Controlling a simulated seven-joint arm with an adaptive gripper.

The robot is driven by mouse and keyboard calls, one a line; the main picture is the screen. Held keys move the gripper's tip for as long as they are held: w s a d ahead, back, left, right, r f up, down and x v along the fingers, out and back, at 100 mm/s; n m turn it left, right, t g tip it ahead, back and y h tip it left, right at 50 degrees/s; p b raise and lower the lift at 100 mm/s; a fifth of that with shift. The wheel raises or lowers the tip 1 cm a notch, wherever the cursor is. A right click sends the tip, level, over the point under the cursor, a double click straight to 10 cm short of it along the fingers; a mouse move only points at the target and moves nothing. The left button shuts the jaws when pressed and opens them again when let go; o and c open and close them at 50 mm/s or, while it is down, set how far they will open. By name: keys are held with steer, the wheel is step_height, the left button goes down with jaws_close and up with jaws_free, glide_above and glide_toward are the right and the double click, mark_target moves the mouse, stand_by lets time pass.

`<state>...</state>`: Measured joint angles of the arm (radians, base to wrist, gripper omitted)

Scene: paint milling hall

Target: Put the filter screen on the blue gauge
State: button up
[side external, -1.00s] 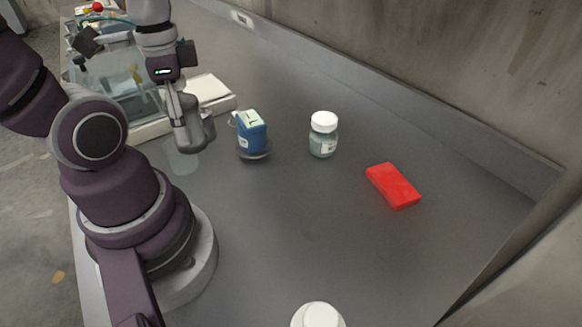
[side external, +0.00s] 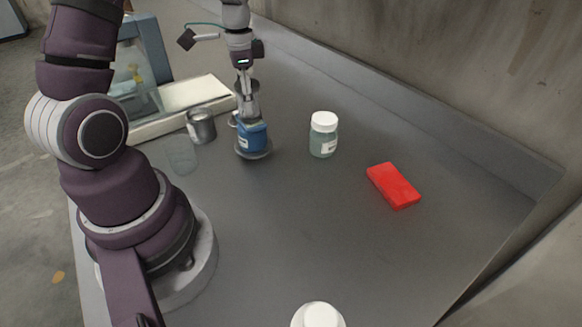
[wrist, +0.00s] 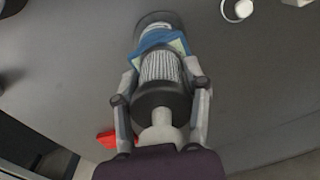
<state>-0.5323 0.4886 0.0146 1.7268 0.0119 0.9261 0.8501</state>
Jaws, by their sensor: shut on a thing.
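The filter screen (wrist: 160,68) is a ribbed pale cylinder with a dark round end cap. My gripper (wrist: 160,80) has its two fingers shut on either side of it in the wrist view. In the side view my gripper (side external: 246,88) points down and holds the screen (side external: 249,108) directly over the blue gauge (side external: 252,138). The gauge is a small blue box with a white label, on a round grey base (side external: 258,155). The screen's lower end meets the gauge's top in the picture; I cannot tell whether it rests there. The gauge's top is largely hidden.
A metal cup (side external: 201,126) stands left of the gauge, with a clear glass (side external: 182,157) nearer. A white-lidded jar (side external: 323,138) stands right, then a red block (side external: 394,186). A pale-based glass-walled machine (side external: 150,115) is behind left.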

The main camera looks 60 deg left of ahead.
steer(key=shift+f, duration=0.1)
steer(key=o, duration=1.2)
step_height(320, 180, up, 12)
steer(key=shift+f, duration=0.15)
steer(key=shift+d+r, duration=0.15)
steer(key=shift+r, duration=0.2)
steer(key=s+d+n+t, duration=0.1)
steer(key=s+d+t, duration=0.1)
steer(key=d, duration=0.2)
steer(key=s+d+f+n+t, duration=0.1)
steer(key=s+d, duration=0.1)
steer(key=d, duration=0.3)
steer(key=s+d+f+n+t, duration=0.1)
steer(key=s+d+t, duration=0.1)
steer(key=d, duration=0.3)
steer(key=shift+s+n+t, duration=0.3)
steer(key=shift+s, duration=0.2)
